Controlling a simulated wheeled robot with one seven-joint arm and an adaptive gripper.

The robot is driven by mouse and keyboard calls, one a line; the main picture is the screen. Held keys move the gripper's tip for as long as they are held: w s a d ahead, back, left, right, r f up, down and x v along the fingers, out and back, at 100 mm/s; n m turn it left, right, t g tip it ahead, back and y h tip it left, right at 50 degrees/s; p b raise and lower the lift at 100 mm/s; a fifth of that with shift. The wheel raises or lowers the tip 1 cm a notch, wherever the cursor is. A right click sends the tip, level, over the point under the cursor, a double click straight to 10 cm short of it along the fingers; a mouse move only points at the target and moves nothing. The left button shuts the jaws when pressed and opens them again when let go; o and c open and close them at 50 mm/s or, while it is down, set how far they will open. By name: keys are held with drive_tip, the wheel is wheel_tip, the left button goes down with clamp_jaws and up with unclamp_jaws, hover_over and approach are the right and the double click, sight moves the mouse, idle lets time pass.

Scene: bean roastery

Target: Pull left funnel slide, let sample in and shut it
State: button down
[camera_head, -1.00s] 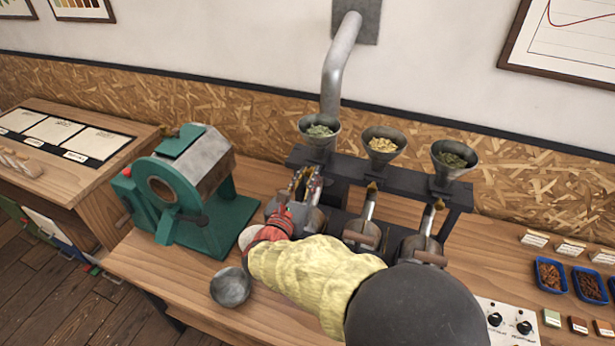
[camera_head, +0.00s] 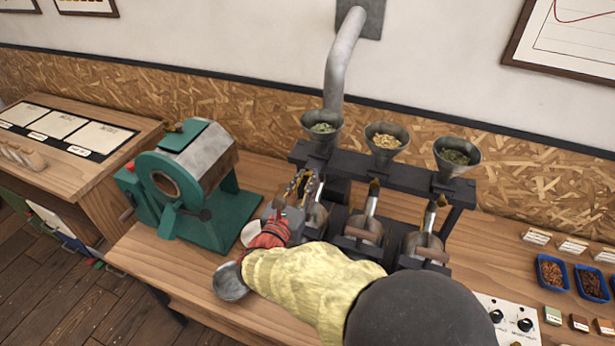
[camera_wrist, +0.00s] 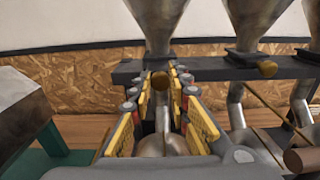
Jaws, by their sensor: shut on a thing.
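Three metal funnels stand on a dark rack. The left funnel (camera_head: 321,128) holds pale green beans; its lower part shows in the wrist view (camera_wrist: 157,22). My gripper (camera_head: 309,178) is in front of the rack below the left funnel. In the wrist view its yellow-padded fingers (camera_wrist: 160,84) close around the brass knob (camera_wrist: 160,80) of the left slide. The slide's plate and the opening above it are hidden. A metal tube and a round chamber (camera_wrist: 162,146) show beneath, between the fingers. No falling beans show.
The middle funnel (camera_head: 386,141) and right funnel (camera_head: 457,154) stand close by, with the middle knob (camera_wrist: 267,69) beside my gripper. A green roaster (camera_head: 190,180) is on the left. A grey bowl (camera_head: 232,282) sits near my wrist. Blue trays (camera_head: 552,271) lie right.

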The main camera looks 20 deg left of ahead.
drive_tip(key=c, duration=1.7)
unclamp_jaws()
drive_tip(key=shift+o, duration=0.2)
drive_tip(key=s, duration=1.2)
drive_tip(key=shift+a, duration=0.45)
drive_tip(key=shift+c, duration=0.5)
